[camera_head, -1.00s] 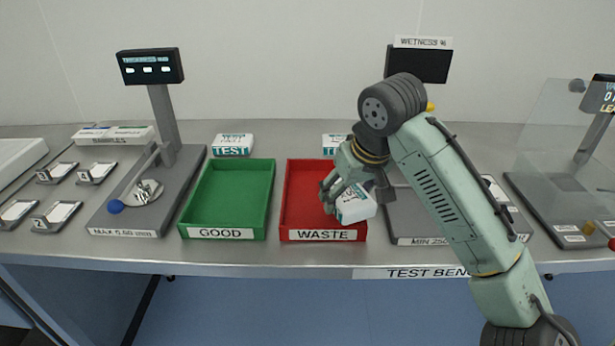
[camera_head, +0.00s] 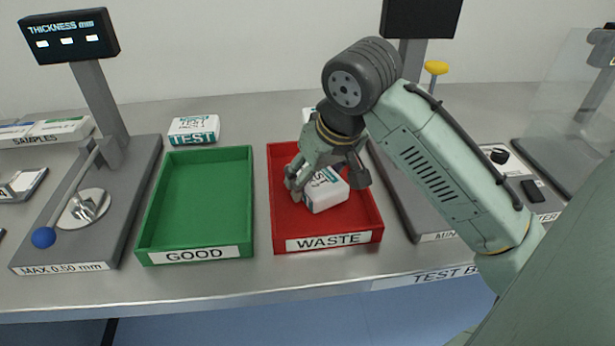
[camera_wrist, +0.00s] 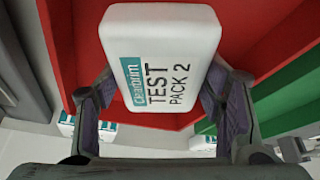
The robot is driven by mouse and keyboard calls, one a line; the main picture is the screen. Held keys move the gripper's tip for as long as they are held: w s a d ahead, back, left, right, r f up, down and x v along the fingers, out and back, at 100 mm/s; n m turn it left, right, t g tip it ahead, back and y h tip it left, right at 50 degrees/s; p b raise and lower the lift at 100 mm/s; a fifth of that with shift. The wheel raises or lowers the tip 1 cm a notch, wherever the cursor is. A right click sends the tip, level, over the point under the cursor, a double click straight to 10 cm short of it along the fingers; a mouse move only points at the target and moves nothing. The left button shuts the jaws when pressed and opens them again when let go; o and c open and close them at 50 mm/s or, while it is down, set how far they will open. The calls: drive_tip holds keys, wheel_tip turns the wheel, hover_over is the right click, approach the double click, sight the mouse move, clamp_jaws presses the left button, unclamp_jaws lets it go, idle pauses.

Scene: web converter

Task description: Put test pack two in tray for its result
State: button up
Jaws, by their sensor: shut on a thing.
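Test pack two (camera_head: 325,193) is a white pack with a teal label; in the wrist view the pack (camera_wrist: 165,65) reads "TEST PACK 2". My gripper (camera_head: 327,182) is shut on it, with a finger on each side, in the wrist view too (camera_wrist: 165,95). The pack is over or inside the red tray marked WASTE (camera_head: 328,241); I cannot tell whether it touches the floor of the tray. The green tray marked GOOD (camera_head: 193,254) stands to the left and is empty.
Another test pack (camera_head: 193,130) lies behind the green tray. A white pack behind the red tray is mostly hidden by my arm. A thickness gauge (camera_head: 95,200) with a blue-knobbed lever is at left. A grey tester base (camera_head: 425,215) stands close right of the red tray.

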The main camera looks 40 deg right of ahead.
drive_tip(key=shift+s+f, duration=0.1)
drive_tip(key=shift+s, duration=0.05)
drive_tip(key=shift+f, duration=0.15)
drive_tip(key=o, duration=1.2)
drive_tip(key=shift+o, duration=0.2)
drive_tip(key=b+v, duration=0.1)
drive_tip(key=v, duration=1.1)
drive_tip(key=shift+a, duration=0.1)
